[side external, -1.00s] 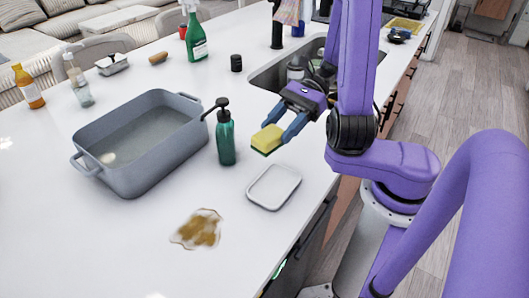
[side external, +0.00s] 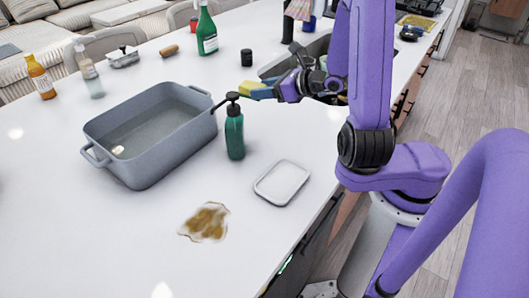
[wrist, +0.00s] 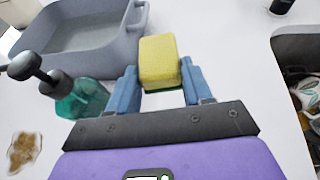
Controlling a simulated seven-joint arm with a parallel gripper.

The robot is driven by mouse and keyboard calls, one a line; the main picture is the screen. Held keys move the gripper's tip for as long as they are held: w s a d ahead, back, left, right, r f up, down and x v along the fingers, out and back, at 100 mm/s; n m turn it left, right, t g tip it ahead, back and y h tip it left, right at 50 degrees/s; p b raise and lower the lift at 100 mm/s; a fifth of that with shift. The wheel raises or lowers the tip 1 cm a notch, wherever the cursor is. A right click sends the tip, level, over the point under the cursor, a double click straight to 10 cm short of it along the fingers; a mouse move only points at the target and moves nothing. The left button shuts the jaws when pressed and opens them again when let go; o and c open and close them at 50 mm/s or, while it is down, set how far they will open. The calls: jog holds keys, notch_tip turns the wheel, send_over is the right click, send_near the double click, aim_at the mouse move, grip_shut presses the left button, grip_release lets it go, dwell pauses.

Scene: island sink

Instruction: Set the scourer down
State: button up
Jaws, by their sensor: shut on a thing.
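The scourer (side external: 247,88) is a yellow sponge with a dark green underside. My gripper (side external: 262,91) is shut on it and holds it in the air, behind and slightly right of the green pump bottle, near the sink's left edge. In the wrist view the scourer (wrist: 160,62) sits between the two blue fingers of my gripper (wrist: 161,82), its yellow face showing. Whether it touches the counter below is not clear. The white rectangular dish (side external: 282,183) lies empty on the counter in front of the sink.
A green pump bottle (side external: 235,135) stands beside the grey basin (side external: 150,165), which holds water. A brown spill (side external: 205,222) lies at the front. The sink (side external: 275,68) is behind my arm. A small black cup (side external: 246,57) and green spray bottle (side external: 207,35) stand farther back.

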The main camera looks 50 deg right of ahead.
aim_at(247, 84)
jog(key=shift+w+d+f+m+h, duration=0.2)
jog(key=shift+d+f+m+h, duration=0.05)
jog(key=shift+f+m+h, duration=0.25)
jog(key=shift+w+d+f+m+h, duration=0.2)
jog(key=shift+f+m+h, duration=0.2)
jog(key=shift+f+h, duration=0.1)
jog(key=w+r, duration=0.1)
jog(key=w+a+r, duration=0.1)
jog(key=w, duration=0.1)
jog(key=w+a+r, duration=0.1)
jog(key=r, duration=0.1)
jog(key=shift+w+a, duration=0.1)
jog(key=shift+w, duration=0.25)
jog(key=w+a+r, duration=0.4)
jog(key=r, duration=0.1)
jog(key=shift+w+a+r, duration=0.3)
jog(key=shift+r, duration=0.05)
jog(key=shift+a, duration=0.1)
